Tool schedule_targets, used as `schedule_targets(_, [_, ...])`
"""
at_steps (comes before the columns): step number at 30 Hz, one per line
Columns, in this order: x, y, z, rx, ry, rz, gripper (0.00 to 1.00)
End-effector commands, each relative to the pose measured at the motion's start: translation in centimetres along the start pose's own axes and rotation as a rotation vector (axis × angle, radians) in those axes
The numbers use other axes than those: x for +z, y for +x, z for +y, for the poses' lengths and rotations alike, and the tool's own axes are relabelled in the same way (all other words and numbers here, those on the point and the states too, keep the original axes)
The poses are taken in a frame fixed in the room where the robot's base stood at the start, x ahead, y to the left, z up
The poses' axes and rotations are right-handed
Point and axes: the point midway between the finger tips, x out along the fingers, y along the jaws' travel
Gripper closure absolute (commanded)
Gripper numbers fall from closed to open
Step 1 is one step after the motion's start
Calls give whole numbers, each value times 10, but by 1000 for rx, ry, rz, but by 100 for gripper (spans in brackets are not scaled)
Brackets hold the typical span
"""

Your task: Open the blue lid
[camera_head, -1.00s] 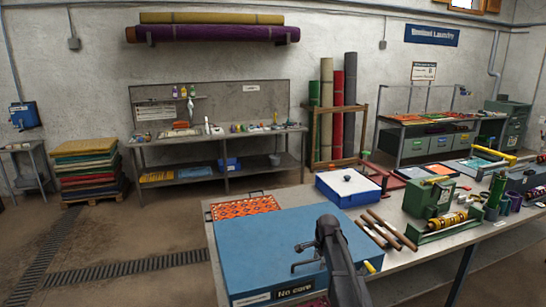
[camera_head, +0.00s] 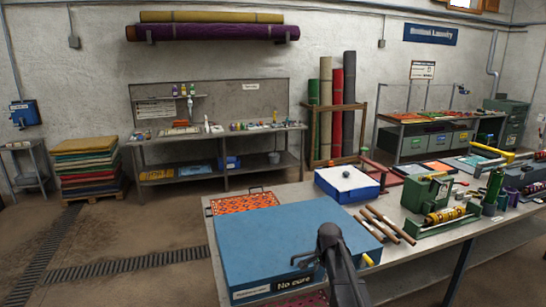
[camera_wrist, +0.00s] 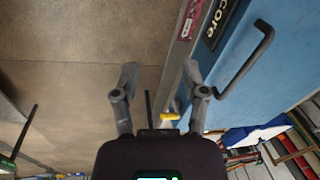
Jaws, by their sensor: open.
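The blue lid (camera_head: 280,235) is a wide flat blue top on the near left of the long table, and it lies shut. A label reading "No core" is on its front side. A black bar handle (camera_wrist: 262,62) stands out from the blue surface in the wrist view. My gripper (camera_wrist: 160,82) is open and empty, its two fingers apart. In the wrist view the fingers are left of the handle, over the front edge and the floor. My dark arm hides part of the lid and handle in the head view, where the fingers cannot be made out.
An orange patterned mat (camera_head: 245,202) lies behind the lid. A white-topped blue box (camera_head: 347,184), wooden rollers (camera_head: 389,226) and a green machine (camera_head: 428,193) stand to the right. A yellow knob (camera_wrist: 169,117) sits near the table's front edge.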

Motion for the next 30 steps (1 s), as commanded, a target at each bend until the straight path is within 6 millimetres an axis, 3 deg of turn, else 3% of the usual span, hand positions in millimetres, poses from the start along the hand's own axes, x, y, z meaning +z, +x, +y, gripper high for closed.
schedule_targets(19, [104, 42, 170, 104, -791, -77, 43])
schedule_targets(24, [120, 47, 198, 117, -940, -100, 43])
schedule_targets(30, [125, 48, 206, 122, -1001, -111, 43])
